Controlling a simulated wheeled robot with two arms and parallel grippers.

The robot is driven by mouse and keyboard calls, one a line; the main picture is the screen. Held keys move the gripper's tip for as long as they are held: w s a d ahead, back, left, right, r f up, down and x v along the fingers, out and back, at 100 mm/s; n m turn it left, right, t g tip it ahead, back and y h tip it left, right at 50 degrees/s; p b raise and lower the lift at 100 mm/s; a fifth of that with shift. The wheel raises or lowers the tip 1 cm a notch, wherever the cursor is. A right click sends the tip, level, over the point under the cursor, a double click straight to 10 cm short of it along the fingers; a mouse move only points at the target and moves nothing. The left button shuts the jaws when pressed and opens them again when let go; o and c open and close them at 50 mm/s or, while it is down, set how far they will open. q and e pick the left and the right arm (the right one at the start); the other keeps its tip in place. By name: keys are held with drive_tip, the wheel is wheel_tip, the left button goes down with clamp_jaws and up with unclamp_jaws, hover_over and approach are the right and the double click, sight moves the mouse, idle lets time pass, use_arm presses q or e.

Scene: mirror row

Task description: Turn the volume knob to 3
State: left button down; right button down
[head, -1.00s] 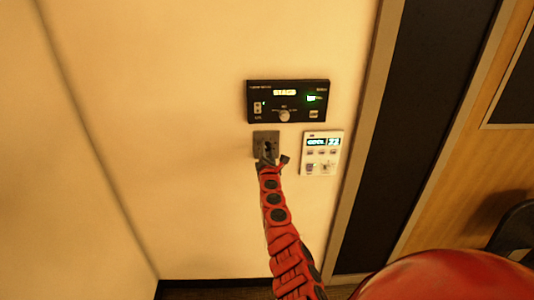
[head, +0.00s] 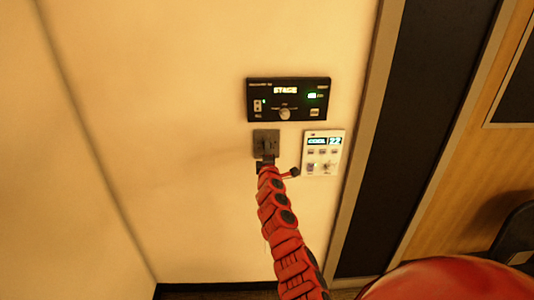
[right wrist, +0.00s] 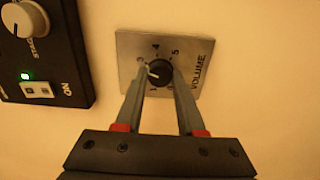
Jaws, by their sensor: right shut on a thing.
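The volume knob (right wrist: 160,73) is a small black knob with a white pointer mark, on a grey square plate (right wrist: 190,43) lettered VOLUME. The pointer leans up-left in the right wrist view, toward the digit 3; exact alignment is hard to tell. The digits 4 and 5 show, and part of the lower scale is hidden by a finger. My right gripper (right wrist: 161,76) is shut on the knob, one finger on each side. In the head view the plate (head: 266,136) is on the wall, with my right gripper (head: 267,160) covering its lower part. My left gripper is out of view.
A black panel (head: 262,84) reading STAGE, with a silver knob (head: 284,114), is just above the plate. A white thermostat (head: 323,152) is close on the right. The wall to the left is bare.

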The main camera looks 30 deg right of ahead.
drive_tip(key=shift+m, duration=0.7)
drive_tip(key=c, duration=0.5)
unclamp_jaws()
drive_tip(key=shift+s, duration=0.1)
drive_tip(key=shift+b+v, duration=1.8)
drive_tip(key=shift+v, duration=6.85)
